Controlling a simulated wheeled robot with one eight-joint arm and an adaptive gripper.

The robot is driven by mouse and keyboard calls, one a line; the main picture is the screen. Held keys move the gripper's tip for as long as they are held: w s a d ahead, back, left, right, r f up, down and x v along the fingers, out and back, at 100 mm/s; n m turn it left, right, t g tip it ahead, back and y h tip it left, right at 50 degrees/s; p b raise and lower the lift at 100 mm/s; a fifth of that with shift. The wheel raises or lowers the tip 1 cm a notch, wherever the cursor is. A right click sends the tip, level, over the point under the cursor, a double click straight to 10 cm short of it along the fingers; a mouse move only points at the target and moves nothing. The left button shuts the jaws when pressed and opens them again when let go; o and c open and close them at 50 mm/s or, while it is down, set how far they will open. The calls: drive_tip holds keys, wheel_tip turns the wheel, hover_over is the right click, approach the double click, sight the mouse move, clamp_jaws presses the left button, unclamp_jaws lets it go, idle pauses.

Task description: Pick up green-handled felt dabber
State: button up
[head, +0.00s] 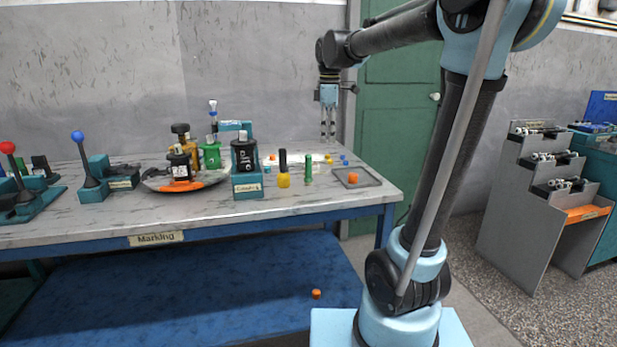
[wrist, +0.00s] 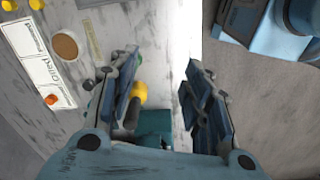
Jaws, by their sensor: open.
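The green-handled felt dabber (head: 308,168) stands upright on the workbench in the head view, just right of a yellow dabber with a black handle (head: 283,179). My gripper (head: 328,138) points down above the bench, higher than the green dabber and a little to its right in the picture. It is open and empty, apart from the dabber. In the wrist view the open fingers (wrist: 160,72) frame bare bench. The yellow dabber (wrist: 139,92) shows beside the left finger. A sliver of green lies behind that finger; I cannot tell whether it is the green dabber.
A black bottle in a teal holder (head: 245,180) stands left of the dabbers. A grey tray (head: 371,181) with an orange cap lies to the right, near the bench's edge. More bottles stand on a dark dish (head: 212,182). A green door (head: 395,130) is behind.

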sight(309, 155)
drive_tip(key=w+a+r+n, duration=0.2)
drive_tip(key=w+a+n, duration=0.2)
drive_tip(key=w+a, duration=0.2)
drive_tip(key=f, duration=1.1)
drive_tip(key=shift+a, duration=0.2)
drive_tip(key=shift+s+f, duration=0.15)
drive_tip(key=shift+f, duration=1.35)
drive_tip(key=shift+s+f, duration=0.1)
drive_tip(key=shift+f, duration=1.35)
clamp_jaws()
